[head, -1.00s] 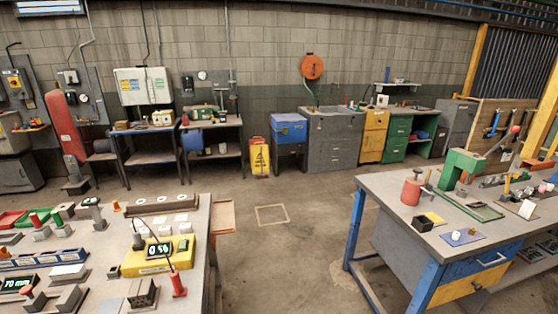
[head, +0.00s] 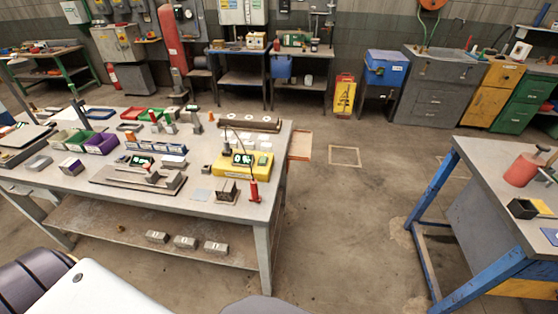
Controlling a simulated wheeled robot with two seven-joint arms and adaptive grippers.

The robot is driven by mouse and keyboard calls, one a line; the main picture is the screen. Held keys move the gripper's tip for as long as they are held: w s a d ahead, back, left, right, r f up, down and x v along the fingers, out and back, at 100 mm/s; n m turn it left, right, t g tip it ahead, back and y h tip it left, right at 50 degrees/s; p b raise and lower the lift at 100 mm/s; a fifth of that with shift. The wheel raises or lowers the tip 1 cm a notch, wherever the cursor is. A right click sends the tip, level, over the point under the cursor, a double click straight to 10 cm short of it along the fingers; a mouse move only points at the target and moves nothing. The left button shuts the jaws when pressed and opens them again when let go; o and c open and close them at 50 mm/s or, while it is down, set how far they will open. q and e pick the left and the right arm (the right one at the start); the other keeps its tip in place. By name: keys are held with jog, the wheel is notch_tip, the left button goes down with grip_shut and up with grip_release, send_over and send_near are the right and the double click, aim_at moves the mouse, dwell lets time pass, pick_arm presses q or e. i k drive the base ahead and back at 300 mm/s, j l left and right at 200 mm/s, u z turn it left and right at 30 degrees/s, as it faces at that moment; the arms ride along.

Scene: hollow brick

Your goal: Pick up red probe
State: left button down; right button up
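A red probe (head: 253,191) stands upright near the front right corner of the grey workbench (head: 220,210) on the left. A thin dark cable arcs from it to a yellow meter box (head: 243,165) with a lit display, which sits just behind it. Neither of my grippers shows in the head view, so I cannot see what they hold.
The left bench carries several small blocks, bins and fixtures. Grey blocks (head: 186,242) lie on its lower shelf. A blue-legged bench (head: 505,200) stands at the right. Open concrete floor (head: 345,230) lies between the benches. A yellow floor sign (head: 344,94) stands at the back.

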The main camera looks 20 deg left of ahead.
aim_at(255, 196)
jog(key=u, duration=1.3)
